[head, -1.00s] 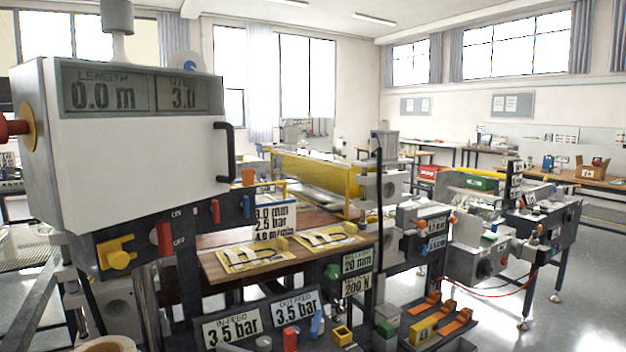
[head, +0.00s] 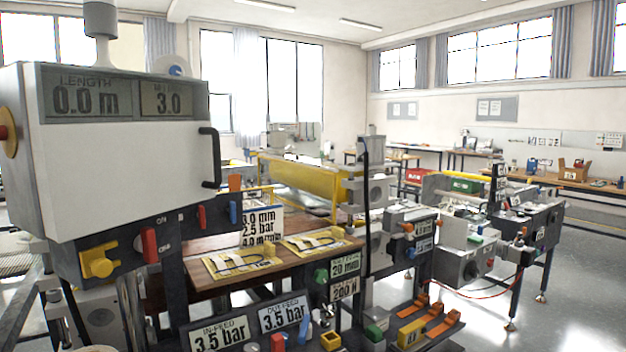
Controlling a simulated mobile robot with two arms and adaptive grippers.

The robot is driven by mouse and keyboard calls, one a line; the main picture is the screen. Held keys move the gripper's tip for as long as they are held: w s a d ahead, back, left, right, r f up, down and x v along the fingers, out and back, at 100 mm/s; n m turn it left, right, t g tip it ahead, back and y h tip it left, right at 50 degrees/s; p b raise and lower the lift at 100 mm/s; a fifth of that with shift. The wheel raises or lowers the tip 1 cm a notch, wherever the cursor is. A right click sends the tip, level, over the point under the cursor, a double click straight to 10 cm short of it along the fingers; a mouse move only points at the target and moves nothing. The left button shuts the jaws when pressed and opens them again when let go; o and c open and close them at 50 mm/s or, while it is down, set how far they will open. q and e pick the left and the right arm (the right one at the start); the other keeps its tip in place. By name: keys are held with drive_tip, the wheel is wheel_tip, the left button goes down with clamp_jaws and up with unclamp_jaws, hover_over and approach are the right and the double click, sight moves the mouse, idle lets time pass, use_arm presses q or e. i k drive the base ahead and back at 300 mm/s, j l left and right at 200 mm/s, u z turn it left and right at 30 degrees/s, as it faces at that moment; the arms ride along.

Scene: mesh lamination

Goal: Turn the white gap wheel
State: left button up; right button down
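A white disc with a blue centre (head: 174,66) shows partly behind the top of the white machine cabinet (head: 130,165). I cannot tell whether it is the gap wheel. The cabinet's display (head: 165,99) reads 3.0 beside a length display (head: 82,101) reading 0.0 m. A red knob on a yellow disc (head: 7,132) is cut off at the left edge. A yellow knob (head: 98,263) sits on the dark panel below. Neither of my grippers is in view.
A black handle (head: 211,157) sticks out from the cabinet. A wooden table (head: 205,283) carries yellow-edged sheets (head: 240,262). Pressure signs reading 3.5 bar (head: 220,336) stand low in front. A second machine (head: 470,257) stands at right; bare floor (head: 585,290) lies beyond it.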

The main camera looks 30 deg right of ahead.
sight(408, 236)
drive_tip(key=l+z, duration=0.15)
drive_tip(key=l, duration=0.35)
drive_tip(key=l+z, duration=0.2)
drive_tip(key=l, duration=0.3)
drive_tip(key=i+l+z, duration=0.15)
drive_tip(key=l, duration=0.35)
drive_tip(key=l+z, duration=0.15)
drive_tip(key=l, duration=0.35)
drive_tip(key=i+l+z, duration=0.2)
drive_tip(key=l, duration=0.3)
drive_tip(key=k, duration=0.1)
